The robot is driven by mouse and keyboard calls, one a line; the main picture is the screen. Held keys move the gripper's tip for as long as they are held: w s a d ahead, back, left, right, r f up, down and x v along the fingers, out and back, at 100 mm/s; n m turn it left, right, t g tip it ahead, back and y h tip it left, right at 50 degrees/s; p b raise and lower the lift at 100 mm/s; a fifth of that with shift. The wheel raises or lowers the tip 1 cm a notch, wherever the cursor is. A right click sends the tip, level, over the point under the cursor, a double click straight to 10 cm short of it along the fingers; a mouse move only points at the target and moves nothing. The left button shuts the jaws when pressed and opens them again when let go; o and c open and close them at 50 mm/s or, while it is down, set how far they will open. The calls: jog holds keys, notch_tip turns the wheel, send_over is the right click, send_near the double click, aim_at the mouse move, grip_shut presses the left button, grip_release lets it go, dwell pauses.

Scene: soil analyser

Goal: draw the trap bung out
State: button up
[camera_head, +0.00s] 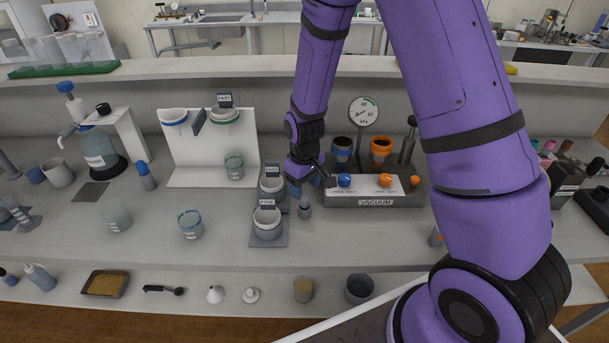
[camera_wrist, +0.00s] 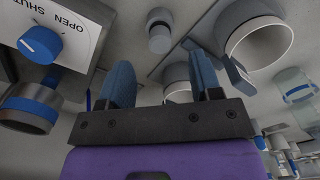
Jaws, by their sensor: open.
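I cannot tell for certain which thing is the trap bung. A small grey upright stopper-like piece (camera_head: 304,209) stands on the bench left of the vacuum unit (camera_head: 375,201). It also shows in the wrist view (camera_wrist: 159,37), ahead of the fingers and apart from them. A dark upright fitting (camera_head: 408,145) stands behind the vacuum unit's right end. My gripper (camera_head: 308,184) is open above the bench, just left of the vacuum unit. In the wrist view its two blue fingers (camera_wrist: 163,82) are spread, with nothing held between them. The arm hides part of the bench to the right.
Two labelled grey cups stand close at left, the front one (camera_head: 267,222) and a rear one (camera_head: 271,187). The vacuum unit carries a blue knob (camera_head: 344,181) and an orange knob (camera_head: 384,180), with ringed funnels and a gauge (camera_head: 363,111) behind.

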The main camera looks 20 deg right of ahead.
aim_at(304, 198)
jog(key=shift+f, duration=3)
grip_shut()
jog(key=shift+r, duration=0.8)
jog(key=shift+r, duration=2.35)
